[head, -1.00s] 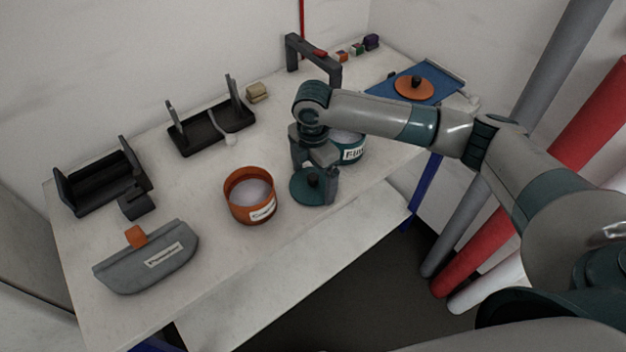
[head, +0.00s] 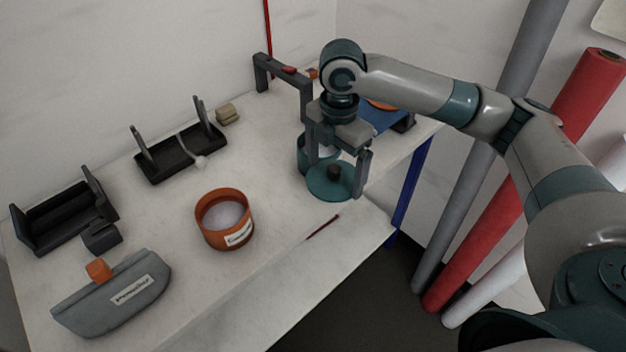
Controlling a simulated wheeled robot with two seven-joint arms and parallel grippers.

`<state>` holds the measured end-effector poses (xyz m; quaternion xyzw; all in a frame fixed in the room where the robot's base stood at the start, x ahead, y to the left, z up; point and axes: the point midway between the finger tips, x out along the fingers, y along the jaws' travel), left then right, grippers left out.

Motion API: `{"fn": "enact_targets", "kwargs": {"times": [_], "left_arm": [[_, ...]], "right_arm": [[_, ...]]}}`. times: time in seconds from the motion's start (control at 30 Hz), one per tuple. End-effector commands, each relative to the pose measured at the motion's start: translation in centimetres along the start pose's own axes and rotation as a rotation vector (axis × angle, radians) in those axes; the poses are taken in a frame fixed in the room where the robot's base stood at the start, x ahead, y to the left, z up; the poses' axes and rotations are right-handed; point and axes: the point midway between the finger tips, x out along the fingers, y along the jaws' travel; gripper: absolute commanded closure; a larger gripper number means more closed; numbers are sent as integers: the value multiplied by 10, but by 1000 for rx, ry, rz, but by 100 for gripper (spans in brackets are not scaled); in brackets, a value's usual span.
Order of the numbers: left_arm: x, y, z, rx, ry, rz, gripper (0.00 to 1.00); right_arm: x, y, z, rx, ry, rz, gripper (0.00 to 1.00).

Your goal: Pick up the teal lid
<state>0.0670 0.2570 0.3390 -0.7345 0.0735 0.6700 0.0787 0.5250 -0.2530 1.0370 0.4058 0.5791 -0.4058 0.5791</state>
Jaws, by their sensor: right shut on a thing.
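The teal lid (head: 323,190), a round disc with a dark knob, is in the head view right of centre, near the front edge of the table. My right gripper (head: 339,174) points down and is shut on the teal lid, with one finger on either side of it. The lid looks raised off the table, though the height is hard to judge. The teal pot (head: 303,158) stands just behind it, mostly hidden by the gripper and lid. My left gripper is not in view.
An orange pot (head: 210,234) stands left of the lid. A thin dark red stick (head: 322,227) lies near the front edge. A grey labelled pouch (head: 120,297), black holders (head: 178,160) and a dark arch-shaped stand (head: 283,77) surround a clear table middle (head: 160,215).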

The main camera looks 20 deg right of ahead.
Motion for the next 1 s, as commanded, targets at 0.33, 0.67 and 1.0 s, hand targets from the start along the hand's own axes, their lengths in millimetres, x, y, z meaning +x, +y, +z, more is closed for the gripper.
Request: {"fn": "enact_targets", "kwargs": {"times": [0.33, 0.67, 1.0], "left_arm": [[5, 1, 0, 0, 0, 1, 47], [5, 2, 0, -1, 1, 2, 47], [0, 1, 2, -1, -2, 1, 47]], "right_arm": [[-10, -13, 11, 0, 0, 0, 27], [-10, -13, 11, 0, 0, 0, 27], [-14, -10, 3, -23, 2, 0, 27]]}}
